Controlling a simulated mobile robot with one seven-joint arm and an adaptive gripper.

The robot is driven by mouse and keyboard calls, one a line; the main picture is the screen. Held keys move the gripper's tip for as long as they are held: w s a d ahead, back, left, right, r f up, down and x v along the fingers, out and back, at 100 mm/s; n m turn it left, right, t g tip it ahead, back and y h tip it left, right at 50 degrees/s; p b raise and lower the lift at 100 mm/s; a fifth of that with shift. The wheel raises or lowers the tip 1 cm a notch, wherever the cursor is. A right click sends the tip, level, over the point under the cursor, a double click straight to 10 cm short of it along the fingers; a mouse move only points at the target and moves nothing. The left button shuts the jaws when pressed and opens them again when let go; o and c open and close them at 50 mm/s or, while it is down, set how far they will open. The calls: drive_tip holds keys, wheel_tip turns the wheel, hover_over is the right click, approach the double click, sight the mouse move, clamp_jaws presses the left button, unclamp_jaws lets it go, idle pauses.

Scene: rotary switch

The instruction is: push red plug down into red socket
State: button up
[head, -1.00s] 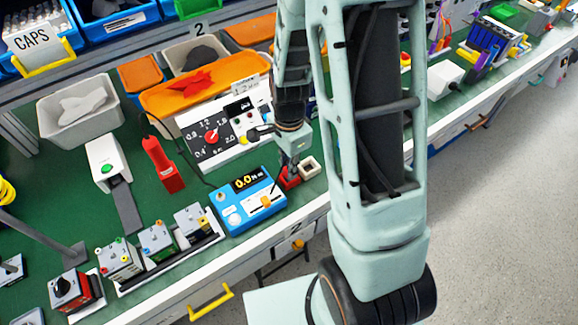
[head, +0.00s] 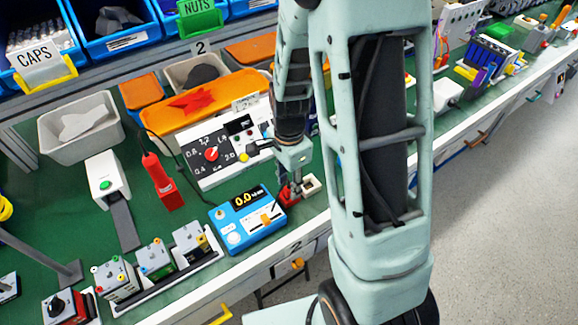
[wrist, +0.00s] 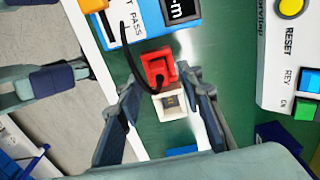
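The red socket (wrist: 150,56) is a square red block beside the blue meter in the wrist view. A smaller red piece, the red plug (wrist: 160,70), shows at its middle with a black cable leading off it. From above I cannot tell how deep the plug sits. In the head view the red block (head: 285,197) is partly hidden by my gripper (head: 290,186). In the wrist view my gripper (wrist: 163,80) is open, its fingers apart on either side of the red and white blocks. I see no clear contact.
A white socket block (wrist: 171,106) stands right beside the red one. The blue meter (head: 245,222) is close on the left in the head view. A white dial panel (head: 222,155) stands behind. The bench's white front edge (head: 305,225) is near.

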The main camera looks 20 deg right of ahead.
sight(289, 185)
wheel_tip(289, 185, up, 10)
drive_tip(key=shift+r, duration=0.15)
idle(0.7)
